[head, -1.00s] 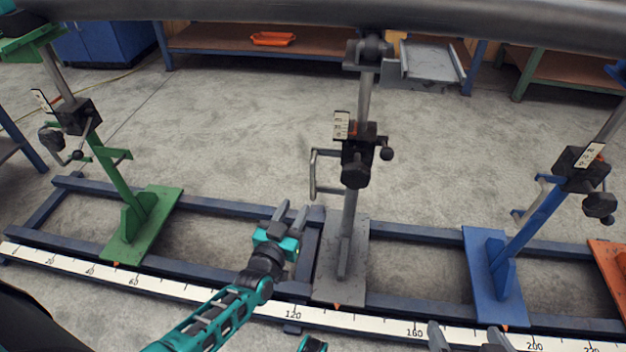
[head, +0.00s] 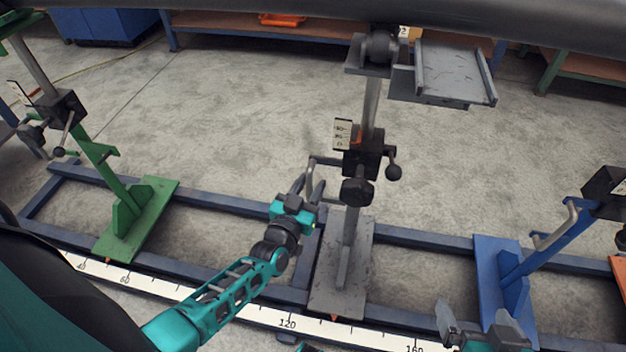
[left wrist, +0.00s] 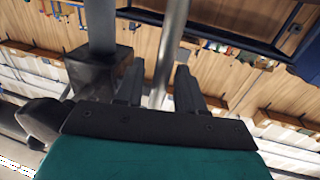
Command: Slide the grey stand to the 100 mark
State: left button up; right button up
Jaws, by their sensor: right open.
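The grey stand (head: 343,275) stands on the blue rails, its post rising to the pipe. Its orange pointer (head: 333,318) is right of the 120 mark on the white scale (head: 250,315), between 120 and 160. A bent handle (head: 312,178) sticks out left of its post. My left gripper (head: 309,190) is open at this handle. In the left wrist view, a grey bar (left wrist: 170,55) shows between the fingers with gaps beside it; I cannot tell whether they touch it. My right gripper (head: 475,322) is open and empty at the bottom right, in front of the blue stand.
The green stand (head: 135,220) is at the left and the blue stand (head: 505,290) at the right on the same rails. Rail left of the grey stand is free up to the green stand. A large grey pipe (head: 250,22) runs across the top.

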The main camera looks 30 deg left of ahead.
pick_arm(q)
grip_shut()
dwell(0.3)
dwell(0.3)
